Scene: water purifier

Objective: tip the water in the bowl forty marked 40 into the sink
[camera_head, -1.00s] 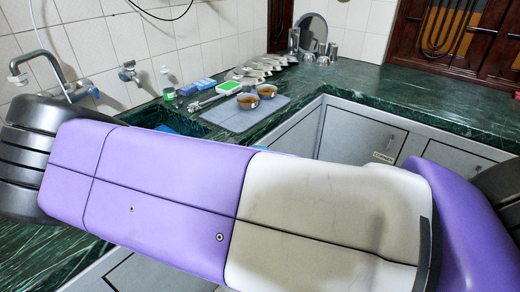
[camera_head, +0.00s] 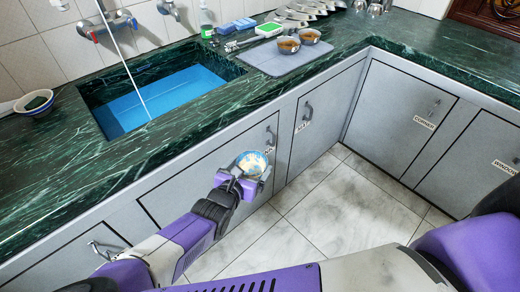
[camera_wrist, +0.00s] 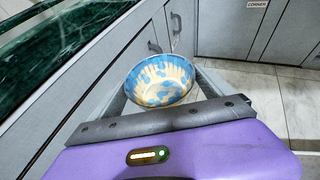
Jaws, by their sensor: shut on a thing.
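A small bowl (camera_head: 252,163) with a blue and cream pattern is in my gripper (camera_head: 245,178), in front of the cabinet doors and below the counter edge. It also shows in the wrist view (camera_wrist: 160,80), between the two fingers, which are shut on it. Its mouth faces up and looks about level. I cannot read a mark on it or make out water in it. The sink (camera_head: 165,95), with a blue floor, is set in the green counter, up and left of the bowl.
A tap (camera_head: 105,25) is on the wall behind the sink. A blue-rimmed bowl with a green thing (camera_head: 37,102) stands on the counter (camera_head: 60,175) at left. Two bowls of brown contents (camera_head: 288,45) stand on a grey mat (camera_head: 270,63). Floor tiles (camera_head: 340,210) are clear.

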